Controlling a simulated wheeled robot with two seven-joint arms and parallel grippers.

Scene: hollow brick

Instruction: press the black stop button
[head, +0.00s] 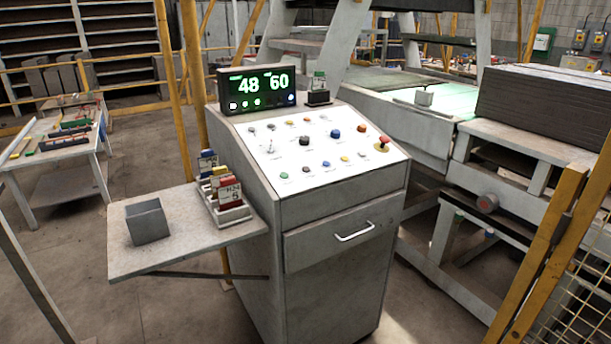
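A grey control console (330,215) stands in the middle of the head view. Its sloped white panel (285,160) carries several small coloured buttons and knobs. A black round button (304,141) sits near the middle of the panel's upper part. A blue button (335,134) is to its right. The panel's labels are too small to read. Neither of my grippers is in view, and nothing covers the panel.
A display (257,89) reading 48 and 60 stands behind the panel. A side shelf (180,256) at the left holds a grey box (147,221) and a card rack (229,215). A drawer handle (355,232) sticks out in front. Yellow posts (545,255) stand at the right.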

